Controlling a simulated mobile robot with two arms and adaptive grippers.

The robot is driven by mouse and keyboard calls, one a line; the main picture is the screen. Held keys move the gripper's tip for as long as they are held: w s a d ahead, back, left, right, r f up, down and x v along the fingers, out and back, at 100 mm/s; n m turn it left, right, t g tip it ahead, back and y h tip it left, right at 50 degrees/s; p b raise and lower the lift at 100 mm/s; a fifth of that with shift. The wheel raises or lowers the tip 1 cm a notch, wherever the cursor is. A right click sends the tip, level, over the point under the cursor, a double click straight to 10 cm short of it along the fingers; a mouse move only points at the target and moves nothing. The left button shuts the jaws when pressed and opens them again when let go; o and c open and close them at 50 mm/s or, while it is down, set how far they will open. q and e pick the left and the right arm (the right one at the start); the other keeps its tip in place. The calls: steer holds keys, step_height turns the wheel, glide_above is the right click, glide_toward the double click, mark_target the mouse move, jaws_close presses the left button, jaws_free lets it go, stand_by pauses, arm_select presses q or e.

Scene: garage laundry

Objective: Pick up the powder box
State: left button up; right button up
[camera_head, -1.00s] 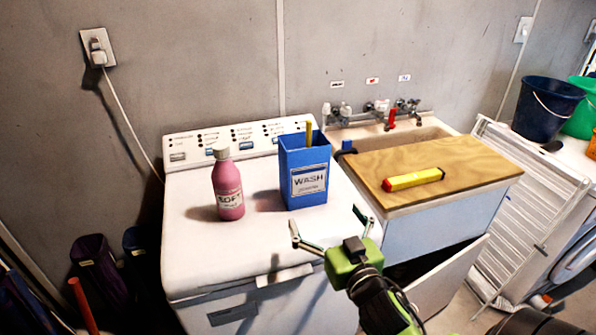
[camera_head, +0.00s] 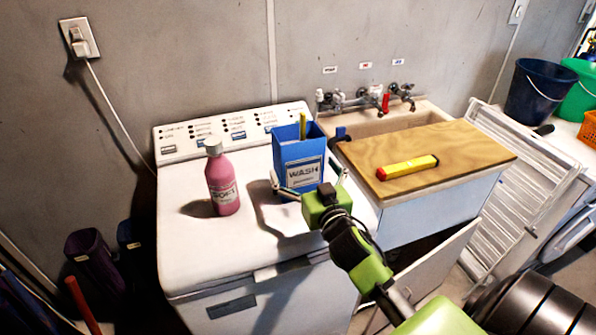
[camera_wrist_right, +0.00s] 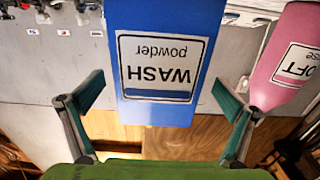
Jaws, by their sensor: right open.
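The powder box (camera_head: 298,152) is blue, with a white "WASH powder" label, and stands upright on the white washing machine top. A yellow stick-like handle (camera_head: 303,126) rises from its open top. My right gripper (camera_head: 307,178) is open and empty at the near side of the box, with its fingers spread left and right of it. In the right wrist view the box (camera_wrist_right: 165,50) appears upside down between the open fingers (camera_wrist_right: 158,92), with gaps on both sides. My left gripper is not in view.
A pink "SOFT" bottle (camera_head: 222,180) stands close left of the box. To the right, a wooden board (camera_head: 450,146) bearing a yellow-and-red bar (camera_head: 408,167) partly covers the sink (camera_head: 425,113). The machine's control panel (camera_head: 230,130) rises behind. The machine top's front left is clear.

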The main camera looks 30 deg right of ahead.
steer(key=p+x, duration=0.1)
steer(key=x, duration=0.3)
steer(key=shift+w+d+r, duration=0.1)
steer(key=shift+w, duration=0.2)
steer(key=shift+s, duration=0.1)
steer(key=c, duration=2.2)
steer(key=shift+o, duration=0.2)
steer(key=shift+r, duration=0.2)
